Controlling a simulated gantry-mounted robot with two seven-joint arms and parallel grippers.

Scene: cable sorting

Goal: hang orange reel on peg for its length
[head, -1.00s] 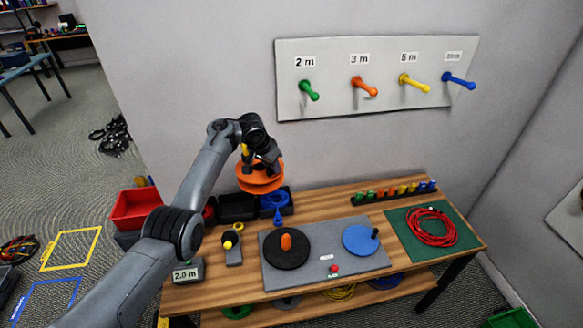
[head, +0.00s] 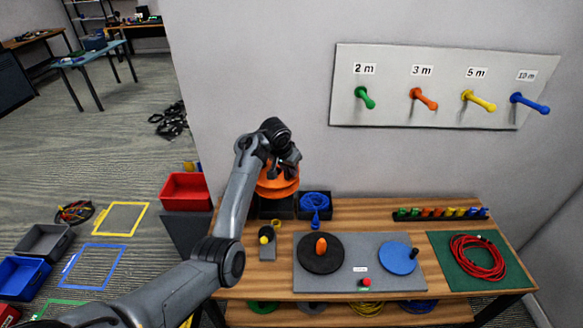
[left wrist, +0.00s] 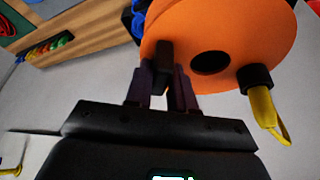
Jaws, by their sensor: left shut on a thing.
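The orange reel (head: 277,184) is held up by my left gripper (head: 280,168), above the back left of the bench. A black plug with a yellow strip (left wrist: 262,108) shows at the reel's edge. The wall board (head: 440,118) carries a green peg (head: 365,98) under "2 m", an orange peg (head: 424,99) under "3 m", a yellow peg (head: 479,101) under "5 m" and a blue peg (head: 530,103) under "10 m". All four pegs are bare.
The bench (head: 350,212) holds a grey plate (head: 345,280) with black and blue discs, a green mat (head: 445,262) with a coiled red cable (head: 478,257), and a bin with blue cable (head: 314,203). A red bin (head: 186,190) stands left. The wall before the board is clear.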

